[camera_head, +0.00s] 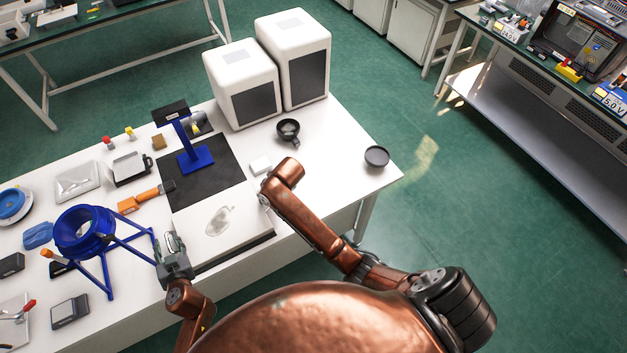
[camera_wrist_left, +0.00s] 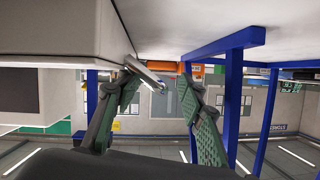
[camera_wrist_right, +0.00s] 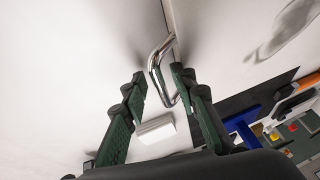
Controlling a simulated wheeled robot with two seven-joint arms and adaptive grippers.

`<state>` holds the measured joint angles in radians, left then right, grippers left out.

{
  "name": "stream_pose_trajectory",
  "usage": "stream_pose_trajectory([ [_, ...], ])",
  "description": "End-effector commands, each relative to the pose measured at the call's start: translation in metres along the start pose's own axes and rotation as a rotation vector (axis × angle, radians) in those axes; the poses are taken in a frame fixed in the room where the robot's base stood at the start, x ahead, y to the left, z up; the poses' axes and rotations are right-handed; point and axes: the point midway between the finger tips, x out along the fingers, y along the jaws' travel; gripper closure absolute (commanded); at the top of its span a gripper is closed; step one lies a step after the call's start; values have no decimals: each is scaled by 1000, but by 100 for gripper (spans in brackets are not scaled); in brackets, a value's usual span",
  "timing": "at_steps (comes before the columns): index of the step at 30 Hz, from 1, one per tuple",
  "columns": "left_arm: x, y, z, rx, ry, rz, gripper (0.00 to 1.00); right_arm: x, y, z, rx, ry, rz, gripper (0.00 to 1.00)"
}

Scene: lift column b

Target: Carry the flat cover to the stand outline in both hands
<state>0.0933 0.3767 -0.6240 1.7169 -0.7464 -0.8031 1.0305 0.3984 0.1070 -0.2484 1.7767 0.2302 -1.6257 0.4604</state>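The flat cover (camera_head: 245,214) is a broad white slab with a grey printed mark, lying on the white table. A bent metal handle shows on its side in the left wrist view (camera_wrist_left: 146,74) and another in the right wrist view (camera_wrist_right: 157,72). My left gripper (camera_head: 171,243) is open at the cover's left side, its fingers on either side of the handle. My right gripper (camera_wrist_right: 158,75) is open, with the other handle between or just beyond its fingertips; in the head view my arm hides it. I cannot make out a stand outline.
A dark mat (camera_head: 216,188) with a blue stand (camera_head: 194,158) lies behind the cover. A blue ring frame (camera_head: 84,233) stands close left of my left gripper. A small white block (camera_head: 260,164), dark cup (camera_head: 288,130) and two white cabinets (camera_head: 294,58) are further back.

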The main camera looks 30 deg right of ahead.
Motion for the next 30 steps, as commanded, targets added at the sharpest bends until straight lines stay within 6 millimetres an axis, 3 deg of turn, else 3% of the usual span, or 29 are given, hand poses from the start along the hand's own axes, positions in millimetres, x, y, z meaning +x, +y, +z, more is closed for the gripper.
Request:
stream_pose_trajectory([
  [3, 0, 2, 0, 0, 0, 4, 52, 0, -1, 0, 0, 1, -1, 72],
  [10, 0, 3, 0, -1, 0, 6, 52, 0, -1, 0, 0, 1, -1, 72],
  [19, 0, 3, 2, -1, -3, 5, 52, 0, -1, 0, -1, -1, -2, 52],
  [30, -1, 3, 0, -1, 0, 5, 52, 0, -1, 0, -1, 1, -2, 52],
])
